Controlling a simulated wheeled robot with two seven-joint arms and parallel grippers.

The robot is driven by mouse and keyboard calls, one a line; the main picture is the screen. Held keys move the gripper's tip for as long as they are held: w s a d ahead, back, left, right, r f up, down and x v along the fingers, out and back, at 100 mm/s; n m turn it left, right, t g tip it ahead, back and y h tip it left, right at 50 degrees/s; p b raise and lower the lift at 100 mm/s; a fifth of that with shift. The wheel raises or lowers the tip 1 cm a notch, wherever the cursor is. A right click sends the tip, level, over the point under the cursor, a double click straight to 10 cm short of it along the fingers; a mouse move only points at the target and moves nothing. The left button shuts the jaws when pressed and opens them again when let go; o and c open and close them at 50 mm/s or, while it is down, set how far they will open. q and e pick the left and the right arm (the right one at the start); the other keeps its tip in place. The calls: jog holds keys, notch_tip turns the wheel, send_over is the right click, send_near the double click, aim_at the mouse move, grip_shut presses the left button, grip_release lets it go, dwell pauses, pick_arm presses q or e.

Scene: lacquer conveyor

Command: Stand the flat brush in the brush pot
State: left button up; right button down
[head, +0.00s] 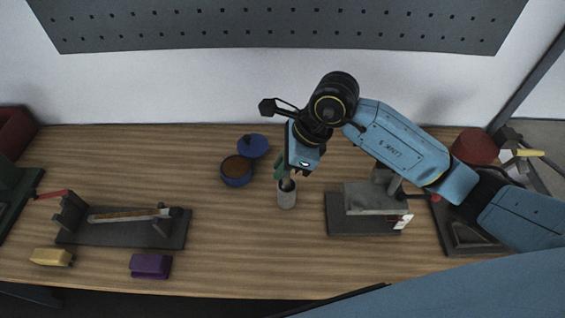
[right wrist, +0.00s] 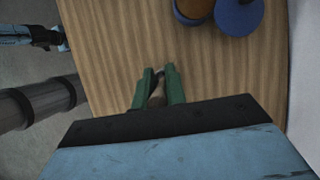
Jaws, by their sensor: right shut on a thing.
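My right gripper (head: 282,172) with green fingers is over the brush pot (head: 287,198), a small grey cylinder standing upright near the table's middle. It is shut on the flat brush, whose brown part (right wrist: 157,92) shows between the green fingers in the right wrist view. In the head view the fingers and wrist hide most of the brush. Its lower end is at the pot's dark mouth; I cannot tell how deep it reaches. The pot is not clearly seen in the right wrist view.
A blue pot with brown contents (head: 237,171) and a blue lid (head: 254,146) lie left of the brush pot. A dark-based stand (head: 365,215) is close on its right. At left are a rack (head: 125,228), a yellow block (head: 52,257) and a purple block (head: 151,266).

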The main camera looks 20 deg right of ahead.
jog(key=c, duration=1.3)
grip_release()
jog(key=shift+c, duration=0.2)
jog(key=shift+r, duration=0.1)
jog(key=v, duration=1.3)
jog(key=shift+b, duration=0.3)
jog(key=shift+s, duration=0.1)
